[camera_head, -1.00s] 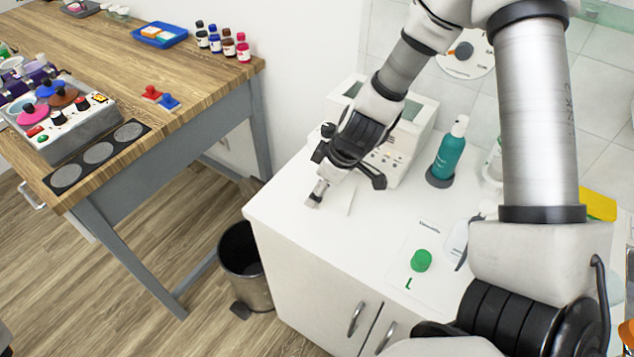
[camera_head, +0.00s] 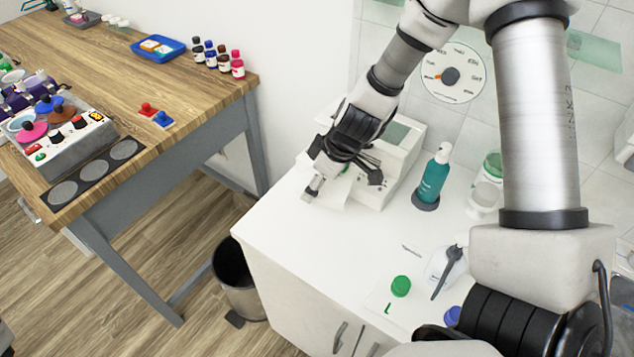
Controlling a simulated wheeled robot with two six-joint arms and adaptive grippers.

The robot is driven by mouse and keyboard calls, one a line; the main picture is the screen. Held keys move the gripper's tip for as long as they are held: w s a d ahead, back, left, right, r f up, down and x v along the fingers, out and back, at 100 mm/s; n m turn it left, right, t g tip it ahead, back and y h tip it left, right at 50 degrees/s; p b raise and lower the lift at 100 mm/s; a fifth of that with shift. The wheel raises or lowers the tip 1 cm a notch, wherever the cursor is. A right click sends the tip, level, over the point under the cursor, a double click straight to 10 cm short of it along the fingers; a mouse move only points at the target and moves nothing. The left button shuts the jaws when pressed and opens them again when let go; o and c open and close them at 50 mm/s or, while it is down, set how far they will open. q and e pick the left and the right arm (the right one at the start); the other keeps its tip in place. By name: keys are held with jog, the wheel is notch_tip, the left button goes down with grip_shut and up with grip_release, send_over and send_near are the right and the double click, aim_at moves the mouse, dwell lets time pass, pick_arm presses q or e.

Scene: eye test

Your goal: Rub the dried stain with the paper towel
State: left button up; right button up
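My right gripper (camera_head: 313,189) reaches in from the upper right over the white counter. Its silver fingertips are together, beside a white sheet that seems to be the paper towel (camera_head: 335,197). The sheet appears gripped, though the exact contact is too small to see. It is close to the front left of a white box-shaped device (camera_head: 400,160). I cannot tell whether the sheet touches the counter. I cannot make out the dried stain; it may be hidden. My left gripper is not in view.
A teal pump bottle (camera_head: 432,182) stands right of the device, with a clear green-lidded jar (camera_head: 487,183) beyond. A green cap (camera_head: 400,286) is nearer the front. The counter (camera_head: 300,255) is clear at its front left. A bin (camera_head: 238,280) and wooden table (camera_head: 130,75) are left.

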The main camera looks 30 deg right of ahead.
notch_tip(320, 180, up, 2)
jog(key=shift+w+p, duration=0.15)
jog(key=shift+p, duration=0.45)
jog(key=shift+r+p, duration=0.4)
jog(key=shift+r, duration=0.15)
